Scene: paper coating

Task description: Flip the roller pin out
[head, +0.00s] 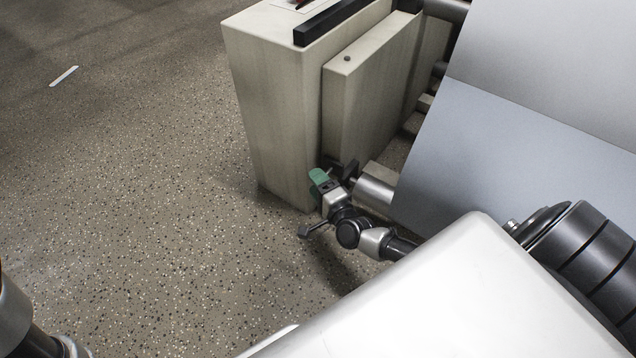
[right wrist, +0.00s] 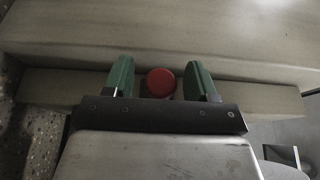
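A round red knob (right wrist: 160,82), which may be the end of the roller pin, sits between the green fingers of my right gripper (right wrist: 160,80) in the right wrist view. There is a gap between the knob and each finger, so the gripper is open around it and not closed on it. In the head view my right gripper (head: 321,183) is low beside the foot of the beige machine housing, by the end of a metal roller (head: 376,191). The red knob is hidden in the head view. My left gripper is out of view; only part of my left arm shows at the bottom left.
The beige machine housing (head: 265,110) stands left of the roller, with a large pale paper sheet (head: 500,150) sloping down at the right.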

